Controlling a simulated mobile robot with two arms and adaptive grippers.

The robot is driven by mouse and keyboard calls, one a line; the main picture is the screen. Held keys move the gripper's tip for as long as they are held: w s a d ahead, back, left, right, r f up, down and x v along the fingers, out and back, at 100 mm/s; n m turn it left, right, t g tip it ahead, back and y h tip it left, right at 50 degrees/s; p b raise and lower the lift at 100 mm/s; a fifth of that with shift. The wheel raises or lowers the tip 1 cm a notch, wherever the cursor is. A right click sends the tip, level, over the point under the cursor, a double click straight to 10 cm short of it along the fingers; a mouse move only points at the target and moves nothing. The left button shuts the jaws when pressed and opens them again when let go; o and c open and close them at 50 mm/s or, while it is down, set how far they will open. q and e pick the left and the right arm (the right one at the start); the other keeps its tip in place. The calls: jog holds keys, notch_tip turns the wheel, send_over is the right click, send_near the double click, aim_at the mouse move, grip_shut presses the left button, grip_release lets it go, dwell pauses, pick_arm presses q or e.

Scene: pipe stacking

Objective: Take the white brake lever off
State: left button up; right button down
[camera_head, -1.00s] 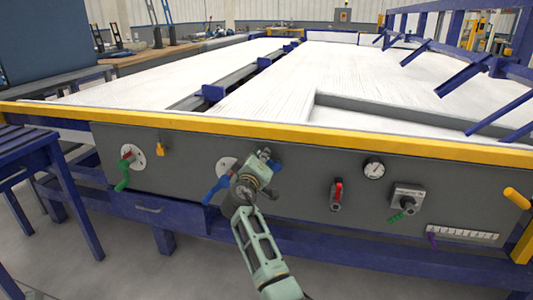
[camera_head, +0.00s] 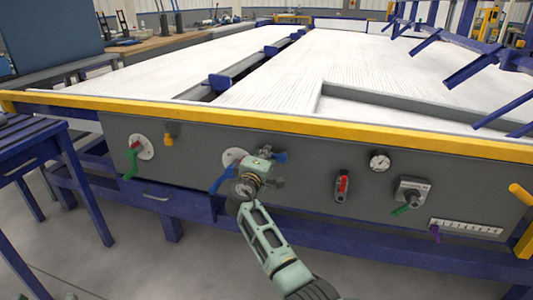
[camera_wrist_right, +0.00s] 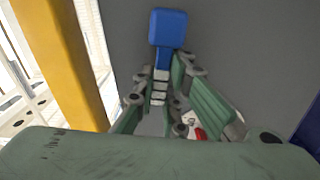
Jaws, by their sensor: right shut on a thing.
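My right gripper (camera_head: 264,154) is at the front panel, in front of a round pale plate (camera_head: 232,156). In the right wrist view its fingers are shut on a blue-ended lever (camera_wrist_right: 168,28), whose blue end sticks out past the fingertips. The blue end also shows in the head view (camera_head: 281,157), just right of the fingers. A second blue handle (camera_head: 221,178) hangs left of the gripper. I cannot make out a white lever; the gripper hides part of the panel there. My left gripper is not in view.
The grey panel (camera_head: 315,205) also carries a green crank (camera_head: 131,160), a red-handled valve (camera_head: 343,184), a gauge (camera_head: 380,161) and a knob box (camera_head: 411,190). A yellow rail (camera_head: 330,132) runs above it. A blue stand (camera_head: 70,175) is at the left.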

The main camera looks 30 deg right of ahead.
jog(key=c, duration=1.8)
grip_release()
jog(key=v, duration=1.2)
jog(key=shift+w, duration=0.1)
